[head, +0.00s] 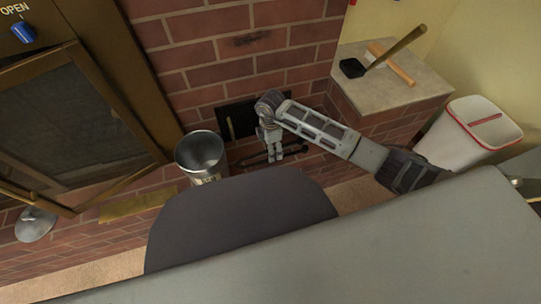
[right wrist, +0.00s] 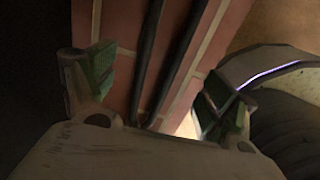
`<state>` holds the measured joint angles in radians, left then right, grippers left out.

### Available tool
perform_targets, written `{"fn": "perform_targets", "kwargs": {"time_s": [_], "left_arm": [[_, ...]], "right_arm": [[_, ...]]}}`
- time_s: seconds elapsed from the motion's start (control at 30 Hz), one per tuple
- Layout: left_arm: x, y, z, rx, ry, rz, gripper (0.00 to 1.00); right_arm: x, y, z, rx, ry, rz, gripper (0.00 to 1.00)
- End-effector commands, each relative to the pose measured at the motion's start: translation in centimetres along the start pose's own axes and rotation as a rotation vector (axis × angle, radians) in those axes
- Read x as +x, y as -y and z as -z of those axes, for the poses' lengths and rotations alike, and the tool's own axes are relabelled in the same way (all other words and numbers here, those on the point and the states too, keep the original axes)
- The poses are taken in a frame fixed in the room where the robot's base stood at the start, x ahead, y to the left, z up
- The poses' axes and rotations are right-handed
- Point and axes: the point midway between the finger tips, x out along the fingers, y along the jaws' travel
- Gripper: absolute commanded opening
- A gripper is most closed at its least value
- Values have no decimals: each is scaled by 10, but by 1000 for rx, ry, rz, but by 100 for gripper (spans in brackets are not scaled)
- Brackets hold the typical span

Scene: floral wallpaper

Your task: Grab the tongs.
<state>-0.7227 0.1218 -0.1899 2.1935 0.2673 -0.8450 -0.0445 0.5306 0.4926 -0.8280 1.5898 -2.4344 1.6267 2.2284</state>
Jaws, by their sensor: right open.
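The tongs (head: 251,160) appear as long dark rods lying low along the brick hearth, partly hidden by my right gripper (head: 279,156) in the head view. That gripper points down over them. In the right wrist view, two dark parallel rods of the tongs (right wrist: 144,58) run between the spread fingers of my right gripper (right wrist: 152,92). The fingers are open, with a gap to the rods on both sides. The tongs' ends are hidden or out of frame. My left gripper is not in view.
A metal bucket (head: 200,152) stands left of my right gripper. A brick ledge (head: 405,88) at the right holds a black-headed brush or shovel (head: 354,67) and a wooden-handled tool (head: 392,66). An open oven-like door (head: 75,120) is at the left.

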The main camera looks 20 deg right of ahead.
Motion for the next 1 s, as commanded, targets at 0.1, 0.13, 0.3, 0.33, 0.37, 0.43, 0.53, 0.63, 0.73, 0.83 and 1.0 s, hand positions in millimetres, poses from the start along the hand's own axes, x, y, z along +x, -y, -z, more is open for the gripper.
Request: {"fn": "perform_targets", "kwargs": {"time_s": [0.1,0.13,0.3,0.33,0.37,0.43,0.53,0.63,0.73,0.83,1.0], "left_arm": [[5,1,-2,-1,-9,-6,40],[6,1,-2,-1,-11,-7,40],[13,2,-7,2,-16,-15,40],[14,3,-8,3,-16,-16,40],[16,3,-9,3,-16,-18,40],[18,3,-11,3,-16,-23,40],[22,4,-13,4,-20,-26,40],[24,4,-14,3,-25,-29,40],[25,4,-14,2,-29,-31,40],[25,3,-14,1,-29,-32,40],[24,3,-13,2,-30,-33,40]], "right_arm": [[10,0,0,0,0,1,86],[12,0,0,0,0,1,86],[23,0,0,0,1,1,86],[25,0,0,0,1,1,86],[27,0,0,0,1,1,86],[32,0,0,1,1,1,86],[40,0,0,1,0,0,86],[44,-1,0,1,0,0,86],[47,-1,0,1,0,0,86],[47,-1,0,1,0,0,86],[46,-1,0,1,0,0,86]]}}
